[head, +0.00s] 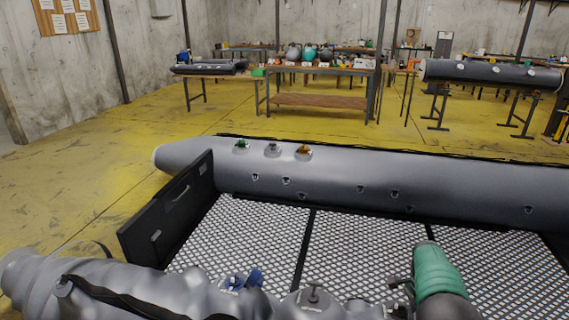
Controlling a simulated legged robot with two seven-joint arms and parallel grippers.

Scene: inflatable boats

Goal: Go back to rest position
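A grey inflatable boat fills the lower half. Its far tube (420,190) carries a green valve cap (241,145), a grey valve cap (273,149) and an orange valve cap (304,151) in a row. Its near tube (140,280) carries a blue valve piece (242,280) and a dark grey valve cap (315,296). A teal and grey rounded object (438,270) is at the bottom right, its lower end cut off by the frame edge.
A black transom board (170,210) stands at the boat's left end. Behind are a workbench (320,70) with several items and another grey tube (490,73) on stands. Yellow floor (90,160) is clear at left.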

